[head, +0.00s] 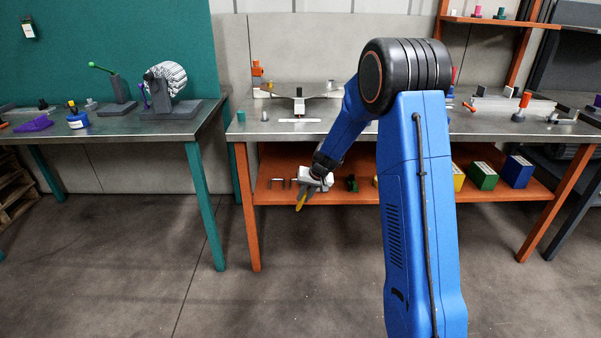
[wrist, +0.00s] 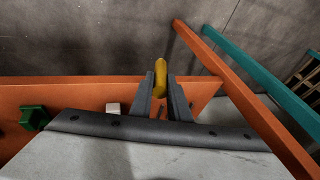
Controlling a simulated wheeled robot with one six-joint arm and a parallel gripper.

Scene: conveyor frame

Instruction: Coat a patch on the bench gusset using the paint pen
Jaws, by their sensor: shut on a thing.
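My gripper (head: 303,196) hangs in front of the orange bench's lower shelf, pointing down. It is shut on a yellow object (wrist: 160,76), which shows between the two grey fingers in the wrist view. The yellow object looks rounded and may be the paint pen; no tip or label shows. On the bench top, a grey fixture with a pale block (head: 299,103) stands behind a flat white strip (head: 300,120). I cannot tell which part is the gusset. My arm hides part of the bench top.
The orange lower shelf (head: 275,192) holds a green item (wrist: 33,118) and coloured boxes, including a blue one (head: 517,171). The orange bench leg (wrist: 235,90) stands close by in the wrist view. A teal bench (head: 110,127) stands left. The floor in front is clear.

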